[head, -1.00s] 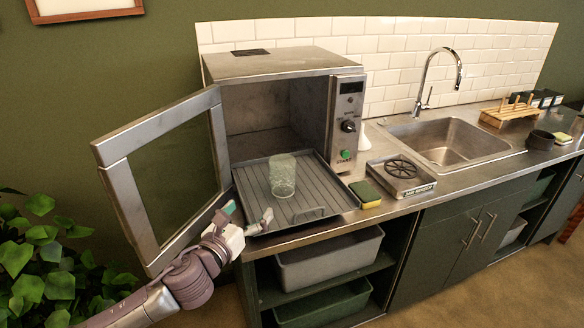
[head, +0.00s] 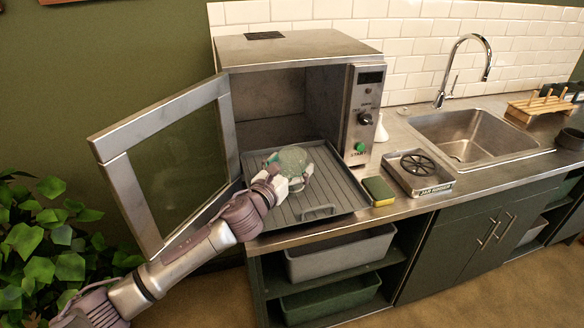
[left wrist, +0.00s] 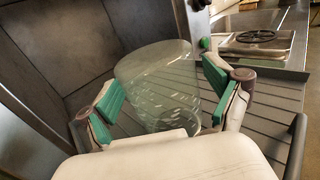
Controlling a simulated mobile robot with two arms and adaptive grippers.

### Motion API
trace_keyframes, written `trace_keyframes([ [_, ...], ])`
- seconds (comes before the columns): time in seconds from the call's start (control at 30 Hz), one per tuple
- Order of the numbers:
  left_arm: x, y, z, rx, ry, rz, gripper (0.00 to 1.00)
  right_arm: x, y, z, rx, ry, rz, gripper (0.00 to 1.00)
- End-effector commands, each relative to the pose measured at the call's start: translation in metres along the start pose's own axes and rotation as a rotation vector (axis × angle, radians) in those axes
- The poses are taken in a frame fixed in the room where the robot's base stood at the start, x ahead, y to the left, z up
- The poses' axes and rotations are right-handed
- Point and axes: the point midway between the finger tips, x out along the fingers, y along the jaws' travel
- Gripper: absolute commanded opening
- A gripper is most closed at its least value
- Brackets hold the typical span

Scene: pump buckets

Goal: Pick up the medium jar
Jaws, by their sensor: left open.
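The jar (head: 294,158) is clear glass with a greenish tint and stands on the grey ribbed tray in front of the open microwave. It also shows in the left wrist view (left wrist: 158,78), upright between the green finger pads. My left gripper (head: 289,174) is open, with one finger on each side of the jar. In the left wrist view (left wrist: 160,92) a gap shows by the right pad; whether the left pad touches is unclear. The jar's lower front is partly hidden by my gripper in the head view. My right gripper is not in view.
The tray (head: 335,199) has a raised rim and front handle. The microwave door (head: 165,160) stands open at the left, close to my left arm.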

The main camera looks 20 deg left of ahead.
Motion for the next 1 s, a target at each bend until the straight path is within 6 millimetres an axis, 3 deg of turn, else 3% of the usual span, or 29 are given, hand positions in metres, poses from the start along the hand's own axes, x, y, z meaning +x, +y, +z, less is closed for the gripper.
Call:
trace_keyframes([
  [0.2, 0.029, 0.001, 0.001, -0.002, -0.001, 0.001, 0.90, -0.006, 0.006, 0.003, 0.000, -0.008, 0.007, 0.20],
  [0.47, 0.032, 0.001, 0.000, 0.000, -0.001, 0.000, 0.90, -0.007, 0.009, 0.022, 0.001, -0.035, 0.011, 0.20],
  [0.87, 0.031, 0.001, 0.000, 0.000, 0.000, 0.000, 0.27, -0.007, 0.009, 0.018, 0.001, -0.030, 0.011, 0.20],
  [1.0, 0.031, 0.001, 0.001, 0.000, -0.002, 0.000, 0.25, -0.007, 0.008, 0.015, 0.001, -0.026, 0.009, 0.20],
])
